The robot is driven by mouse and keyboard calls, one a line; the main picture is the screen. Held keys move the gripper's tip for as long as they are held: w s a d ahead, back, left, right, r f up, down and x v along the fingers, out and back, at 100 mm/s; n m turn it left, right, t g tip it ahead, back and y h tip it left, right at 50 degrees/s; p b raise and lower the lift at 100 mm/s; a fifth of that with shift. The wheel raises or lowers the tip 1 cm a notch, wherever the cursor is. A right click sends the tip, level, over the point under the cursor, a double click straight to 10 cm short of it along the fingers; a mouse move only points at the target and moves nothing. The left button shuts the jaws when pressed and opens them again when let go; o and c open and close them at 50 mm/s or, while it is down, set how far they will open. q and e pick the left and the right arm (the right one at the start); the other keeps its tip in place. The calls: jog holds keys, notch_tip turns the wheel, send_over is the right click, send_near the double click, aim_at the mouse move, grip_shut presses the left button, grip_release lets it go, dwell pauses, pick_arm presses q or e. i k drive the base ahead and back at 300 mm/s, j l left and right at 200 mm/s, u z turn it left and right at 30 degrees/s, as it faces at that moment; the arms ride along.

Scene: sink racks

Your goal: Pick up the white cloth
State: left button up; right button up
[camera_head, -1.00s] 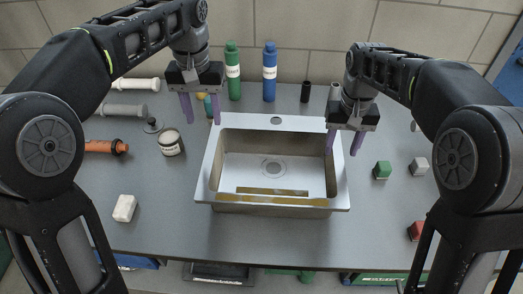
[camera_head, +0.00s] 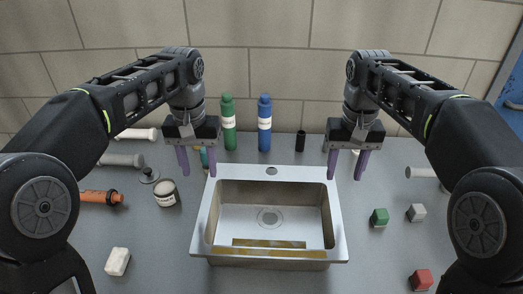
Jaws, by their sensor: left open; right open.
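A small off-white, block-shaped item (camera_head: 118,261) lies on the grey table at the front left. It is the only thing that might be the white cloth, but I cannot tell whether it is cloth. My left gripper (camera_head: 197,166) is open and empty near the sink's back left corner, well behind and right of this item. My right gripper (camera_head: 347,168) is open and empty near the sink's back right corner, far from it.
A metal sink (camera_head: 200,232) fills the table's middle. Green (camera_head: 228,125) and blue (camera_head: 264,125) bottles stand behind it. A jar (camera_head: 166,193) and an orange-handled tool (camera_head: 100,197) are at left. Green (camera_head: 379,217), grey (camera_head: 416,212) and red (camera_head: 421,280) blocks are at right.

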aim_at(117, 263)
jog(key=k, duration=1)
